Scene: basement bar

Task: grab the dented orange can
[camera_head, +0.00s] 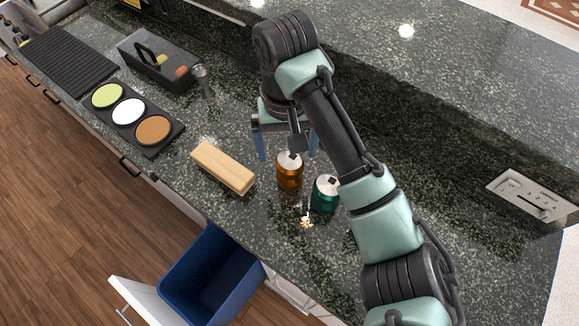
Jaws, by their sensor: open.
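An orange can (289,172) stands upright on the dark green stone counter. Its silver top shows; any dent is too small to make out here. My gripper (287,156) is open and points down, its two blue fingers apart. In this view one finger is left of the orange can and the other is to its upper right, with the can's top between and just below them. I cannot tell how high the fingertips are above the counter. A teal can (325,195) stands close to the right of the orange can, partly beside my arm.
A wooden block (223,167) lies left of the cans. A tray with three coloured discs (129,111), a dark caddy (158,62) and a black ribbed mat (68,61) are farther left. A blue bin (211,277) stands below the counter's front edge. A raised ledge runs behind.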

